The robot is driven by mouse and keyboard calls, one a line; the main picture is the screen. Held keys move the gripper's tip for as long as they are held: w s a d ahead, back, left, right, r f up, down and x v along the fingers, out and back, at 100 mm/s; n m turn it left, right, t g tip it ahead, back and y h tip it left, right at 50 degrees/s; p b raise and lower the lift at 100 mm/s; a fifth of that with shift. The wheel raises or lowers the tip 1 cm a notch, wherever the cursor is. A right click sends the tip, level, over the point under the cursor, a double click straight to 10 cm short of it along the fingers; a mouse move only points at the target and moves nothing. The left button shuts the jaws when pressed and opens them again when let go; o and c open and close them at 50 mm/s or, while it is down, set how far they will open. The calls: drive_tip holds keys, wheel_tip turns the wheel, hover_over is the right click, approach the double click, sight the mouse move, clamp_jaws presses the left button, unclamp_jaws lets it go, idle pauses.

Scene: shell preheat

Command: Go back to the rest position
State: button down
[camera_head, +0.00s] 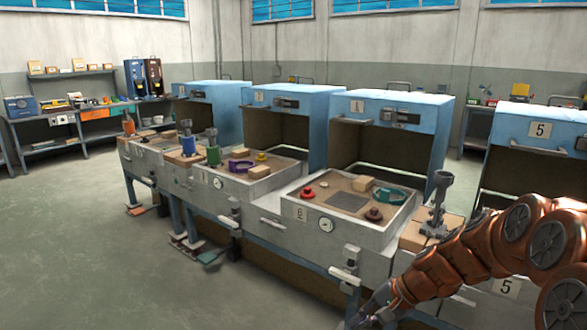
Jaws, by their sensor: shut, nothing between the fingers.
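My copper-coloured arm comes in from the right edge and reaches down and left to the bottom of the view. My gripper (372,311) is at the arm's lower end, low in front of the workbench fronts. It is small and dark here, partly cut by the bottom edge. It is shut and holds nothing. It appears apart from the trays and the things in them.
A row of blue-hooded stations (391,107) stands behind a long bench. The nearest full tray (335,228) holds a red knob (308,193), a teal ring (387,195) and a wooden block (363,183). A grey upright tool (438,200) stands beside my arm. The floor (80,240) at left is clear.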

drive_tip(key=s+d+r+n+g+h+p, duration=0.1)
drive_tip(key=s+r+p, duration=0.3)
drive_tip(key=s, duration=0.6)
drive_tip(key=s+d+r+n+g+h+p, duration=0.1)
drive_tip(key=s+r+n+h+p, duration=0.3)
drive_tip(key=s+r, duration=0.5)
drive_tip(key=s+d+r+n+g+h+p, duration=0.1)
drive_tip(key=s+r+p, duration=0.5)
drive_tip(key=s, duration=0.6)
drive_tip(key=shift+s+d+r+n+g+h, duration=0.15)
drive_tip(key=shift+d+r+n+g+h, duration=0.15)
drive_tip(key=shift+n+h, duration=0.6)
